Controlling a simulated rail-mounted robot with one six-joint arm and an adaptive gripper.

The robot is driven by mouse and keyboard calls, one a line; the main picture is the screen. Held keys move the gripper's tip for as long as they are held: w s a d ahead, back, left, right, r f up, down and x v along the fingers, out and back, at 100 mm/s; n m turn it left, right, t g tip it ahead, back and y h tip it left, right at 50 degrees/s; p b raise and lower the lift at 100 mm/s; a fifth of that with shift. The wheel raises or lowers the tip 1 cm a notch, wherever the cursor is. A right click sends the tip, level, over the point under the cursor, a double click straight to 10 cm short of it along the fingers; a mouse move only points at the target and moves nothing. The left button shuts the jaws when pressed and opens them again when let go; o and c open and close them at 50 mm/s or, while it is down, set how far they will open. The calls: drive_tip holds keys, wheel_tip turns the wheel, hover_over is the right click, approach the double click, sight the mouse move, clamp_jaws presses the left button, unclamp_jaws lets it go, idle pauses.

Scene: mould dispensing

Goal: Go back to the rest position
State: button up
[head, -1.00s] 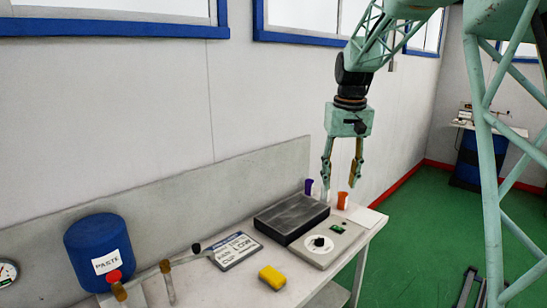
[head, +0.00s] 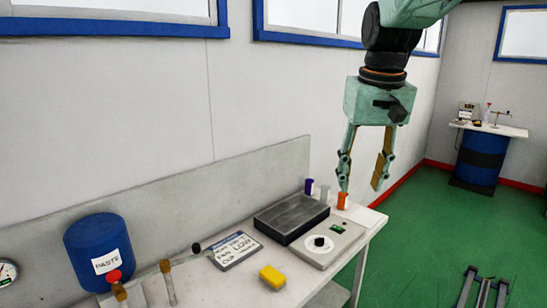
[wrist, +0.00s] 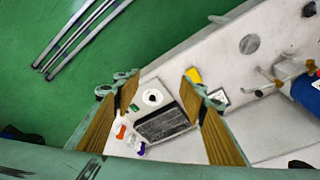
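My gripper (head: 365,183) hangs from my arm with its two fingers apart and nothing between them in the head view. It is high, above and in front of the right end of the white bench (head: 375,222). In the wrist view my gripper (wrist: 158,78) also shows open, with both fingers spread and the bench far below between them. The fingers touch nothing.
The bench holds a dark block (head: 291,216), a dial device (head: 330,243), small purple (head: 309,187) and orange (head: 342,200) cups, a yellow sponge (head: 272,277), a sign (head: 235,250) and a blue paste drum (head: 98,252). Floor rails (head: 482,289) lie at lower right. Air around my gripper is clear.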

drive_tip(key=s+f+t, duration=0.1)
drive_tip(key=s+f, duration=0.1)
drive_tip(key=s, duration=1.6)
drive_tip(key=s+f, duration=0.2)
drive_tip(key=s, duration=1.5)
drive_tip(key=shift+s+t, duration=0.4)
drive_tip(key=shift+c, duration=0.2)
